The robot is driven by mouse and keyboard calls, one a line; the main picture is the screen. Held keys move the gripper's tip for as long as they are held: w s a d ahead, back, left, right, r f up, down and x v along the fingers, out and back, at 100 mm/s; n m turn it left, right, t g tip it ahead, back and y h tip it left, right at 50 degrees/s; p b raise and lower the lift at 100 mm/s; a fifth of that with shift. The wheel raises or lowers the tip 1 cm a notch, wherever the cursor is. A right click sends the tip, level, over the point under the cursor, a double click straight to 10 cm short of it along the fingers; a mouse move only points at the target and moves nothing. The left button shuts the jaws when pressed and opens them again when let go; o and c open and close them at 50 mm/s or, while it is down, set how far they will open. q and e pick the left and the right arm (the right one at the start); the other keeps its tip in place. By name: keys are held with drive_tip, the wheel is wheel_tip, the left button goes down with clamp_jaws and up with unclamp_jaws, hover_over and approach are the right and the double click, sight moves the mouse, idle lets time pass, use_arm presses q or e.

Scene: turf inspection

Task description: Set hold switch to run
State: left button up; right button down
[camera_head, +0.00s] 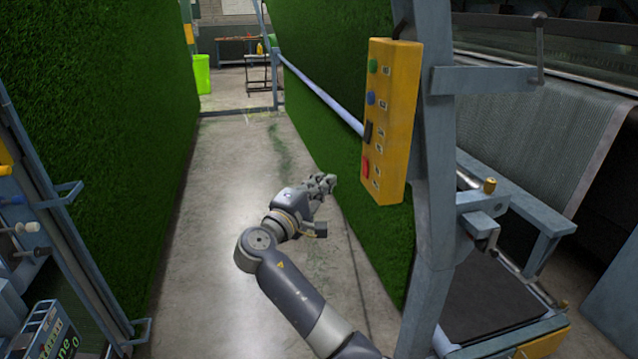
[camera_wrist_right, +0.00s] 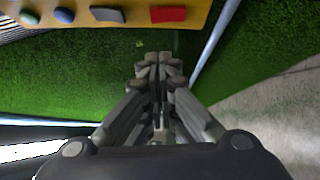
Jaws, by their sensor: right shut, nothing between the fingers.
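A yellow control box (camera_head: 398,120) hangs on a grey post at the right of the head view. On its face sit a green button (camera_head: 374,66), a blue button (camera_head: 371,98), a black switch (camera_head: 368,131) and a red switch (camera_head: 366,167). The labels are too small to read. In the right wrist view the box (camera_wrist_right: 200,14) crosses the top, with the black switch (camera_wrist_right: 107,14) and the red switch (camera_wrist_right: 168,14). My right gripper (camera_head: 328,182) is shut and empty, left of the box's lower end and apart from it. My left gripper is not in view.
Green turf walls (camera_head: 110,120) stand left and right (camera_head: 310,130) of a clear concrete aisle (camera_head: 225,210). A grey post (camera_head: 432,180) and frame stand right of the box. A blue-grey rail (camera_head: 315,88) runs along the right turf.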

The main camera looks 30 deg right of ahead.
sight(365, 167)
drive_tip(key=w+d+p, duration=0.2)
drive_tip(key=d+p, duration=0.1)
drive_tip(key=d, duration=0.5)
drive_tip(key=shift+d+r, duration=0.3)
drive_tip(key=shift+r, duration=0.15)
drive_tip(key=shift+p, duration=0.3)
drive_tip(key=shift+s+d+r+m+y, duration=0.2)
drive_tip(key=shift+d+m+y, duration=0.1)
drive_tip(key=shift+m, duration=0.1)
drive_tip(key=shift+w, duration=0.15)
